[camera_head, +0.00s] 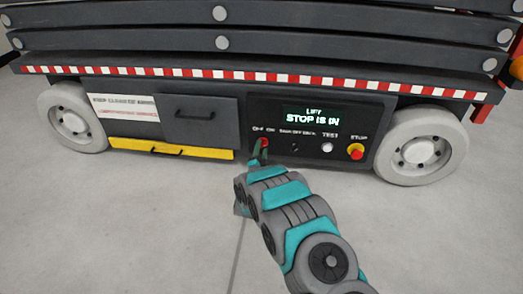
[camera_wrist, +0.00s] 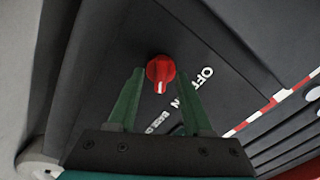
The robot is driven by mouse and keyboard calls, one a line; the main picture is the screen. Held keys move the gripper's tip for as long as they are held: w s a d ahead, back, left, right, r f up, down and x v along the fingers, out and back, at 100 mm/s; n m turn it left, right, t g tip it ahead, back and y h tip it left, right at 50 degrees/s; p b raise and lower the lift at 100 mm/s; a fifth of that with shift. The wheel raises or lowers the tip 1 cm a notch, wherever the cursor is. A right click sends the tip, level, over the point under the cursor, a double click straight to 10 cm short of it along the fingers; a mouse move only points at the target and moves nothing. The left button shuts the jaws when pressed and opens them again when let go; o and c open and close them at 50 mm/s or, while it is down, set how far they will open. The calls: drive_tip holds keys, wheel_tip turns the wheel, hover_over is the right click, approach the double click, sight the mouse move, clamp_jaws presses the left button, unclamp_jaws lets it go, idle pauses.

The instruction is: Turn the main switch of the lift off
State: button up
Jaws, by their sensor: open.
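The main switch is a red rotary knob (camera_wrist: 160,70) on the dark control panel of the lift, beside the OFF and ON lettering. Its white mark points down in the wrist view, toward the ON side of the lettering. In the head view the knob (camera_head: 264,142) shows just above my fingertips, partly hidden. My gripper (camera_wrist: 160,78) is open, with its green fingers on either side of the knob. A gap shows on both sides; I cannot tell if either finger touches it. In the head view my gripper (camera_head: 260,152) reaches the panel from below.
The display (camera_head: 312,115) reads "LIFT STOP IS IN". A white test button (camera_head: 327,147) and a red stop button (camera_head: 355,151) on yellow lie to the right. A yellow drawer (camera_head: 170,149) is at the left. White wheels (camera_head: 420,146) flank the base; the floor in front is clear.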

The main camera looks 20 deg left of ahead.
drive_tip(key=shift+w, duration=0.1)
clamp_jaws()
idle(0.4)
